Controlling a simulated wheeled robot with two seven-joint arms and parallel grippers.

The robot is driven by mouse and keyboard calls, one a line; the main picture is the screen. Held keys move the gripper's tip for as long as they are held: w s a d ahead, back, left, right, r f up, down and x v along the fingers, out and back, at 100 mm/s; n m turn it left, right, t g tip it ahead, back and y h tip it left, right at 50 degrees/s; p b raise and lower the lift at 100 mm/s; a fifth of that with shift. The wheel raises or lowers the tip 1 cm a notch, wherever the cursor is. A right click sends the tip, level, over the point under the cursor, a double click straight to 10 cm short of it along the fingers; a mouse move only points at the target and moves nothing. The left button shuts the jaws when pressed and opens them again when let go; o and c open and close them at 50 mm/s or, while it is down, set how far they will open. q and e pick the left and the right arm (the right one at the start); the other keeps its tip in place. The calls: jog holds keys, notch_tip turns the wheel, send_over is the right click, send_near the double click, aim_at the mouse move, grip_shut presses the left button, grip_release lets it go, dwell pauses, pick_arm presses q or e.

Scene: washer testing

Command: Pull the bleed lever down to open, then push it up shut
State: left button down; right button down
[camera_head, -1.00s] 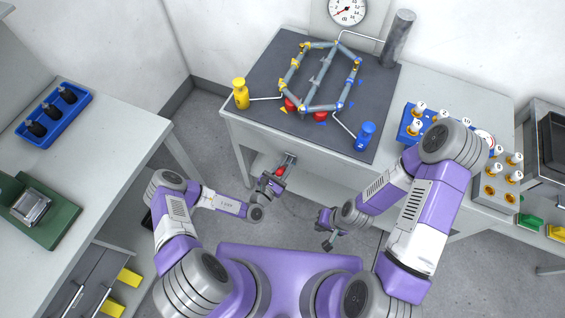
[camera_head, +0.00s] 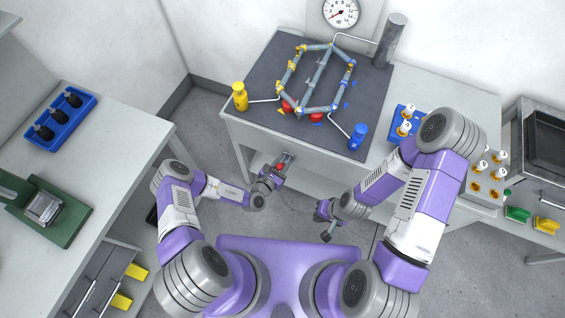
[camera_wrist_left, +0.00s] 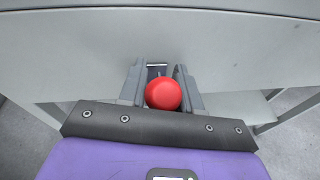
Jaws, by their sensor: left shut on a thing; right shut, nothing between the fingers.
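The bleed lever shows as a red ball knob (camera_head: 279,167) on a grey mount (camera_head: 287,157) under the front edge of the grey table. My left gripper (camera_head: 276,174) is shut on the knob. In the left wrist view the red knob (camera_wrist_left: 163,93) sits between the two grey fingers of my left gripper (camera_wrist_left: 162,88), just below the table edge. The lever's arm is mostly hidden behind the knob and fingers, so its exact angle is unclear. My right gripper (camera_head: 325,236) is shut and empty, low in front of the table, apart from the lever.
On the table's dark mat (camera_head: 262,72) stand a pipe loop (camera_head: 318,72), a yellow bottle (camera_head: 239,97), a blue bottle (camera_head: 357,136) and a grey cylinder (camera_head: 391,40). A pressure gauge (camera_head: 341,12) is behind. A left bench (camera_head: 95,150) flanks open floor.

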pick_arm(q)
jog(key=c, duration=0.9)
grip_release()
jog(key=shift+o, duration=0.2)
jog(key=p+v, duration=0.1)
jog(key=v, duration=0.6)
jog(key=shift+s, duration=0.25)
jog(key=shift+a, duration=0.1)
jog(key=shift+c, duration=0.5)
